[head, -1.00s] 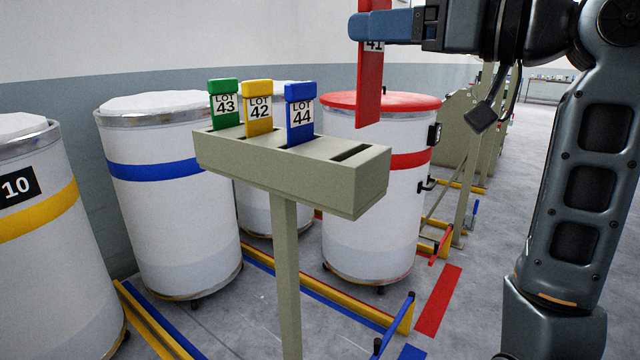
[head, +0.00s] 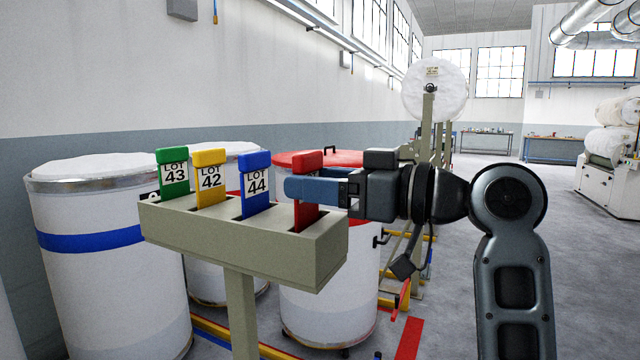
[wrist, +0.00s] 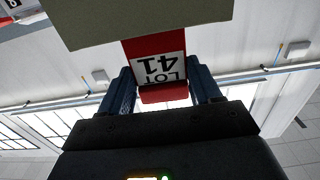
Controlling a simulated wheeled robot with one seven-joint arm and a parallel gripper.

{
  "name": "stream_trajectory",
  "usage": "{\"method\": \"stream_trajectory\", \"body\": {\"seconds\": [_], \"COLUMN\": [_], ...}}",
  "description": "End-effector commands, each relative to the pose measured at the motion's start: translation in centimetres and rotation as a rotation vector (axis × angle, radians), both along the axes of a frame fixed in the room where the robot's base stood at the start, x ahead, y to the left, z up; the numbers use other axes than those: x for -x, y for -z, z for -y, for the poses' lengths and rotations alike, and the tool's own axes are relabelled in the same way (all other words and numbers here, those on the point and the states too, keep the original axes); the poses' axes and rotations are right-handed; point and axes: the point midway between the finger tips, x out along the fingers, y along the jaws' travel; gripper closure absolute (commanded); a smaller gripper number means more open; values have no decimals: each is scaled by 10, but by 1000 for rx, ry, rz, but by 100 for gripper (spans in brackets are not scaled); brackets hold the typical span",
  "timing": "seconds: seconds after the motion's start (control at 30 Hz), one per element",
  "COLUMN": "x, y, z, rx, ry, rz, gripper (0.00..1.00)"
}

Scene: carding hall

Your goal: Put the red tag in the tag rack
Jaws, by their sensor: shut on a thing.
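The red tag (head: 306,162) stands upright at the right-end slot of the tag rack (head: 240,250), its lower part hidden below the rack's top. My gripper (head: 305,188) is shut on the red tag from the right, its blue fingers across the tag's upper part. In the wrist view the red tag (wrist: 160,93) shows its LOT 41 label between the two fingers, with the rack (wrist: 150,22) beyond it. A green tag (head: 172,172), a yellow tag (head: 210,178) and a blue tag (head: 255,184) stand in the other slots.
White drums stand behind the rack: one with a blue band (head: 100,262) at left, one with a red lid (head: 340,158) behind the gripper. The rack stands on a post (head: 241,310). Open grey floor (head: 440,290) lies to the right.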

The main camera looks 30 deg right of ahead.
Motion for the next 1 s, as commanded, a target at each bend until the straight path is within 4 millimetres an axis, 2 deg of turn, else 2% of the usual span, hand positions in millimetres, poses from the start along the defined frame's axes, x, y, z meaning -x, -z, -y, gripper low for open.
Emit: {"method": "stream_trajectory", "body": {"seconds": [0.37, 0.4, 0.6, 0.67, 1.0], "x": [0, 0, 0, 0, 1], "y": [5, 5, 4, 4, -1], "z": [0, 0, 0, 0, 1], "rx": [-1, 0, -1, -1, 0], "ry": [0, 0, 0, 0, 1], "rz": [1, 1, 1, 1, 1], "gripper": [67, 36, 17, 11, 11]}}
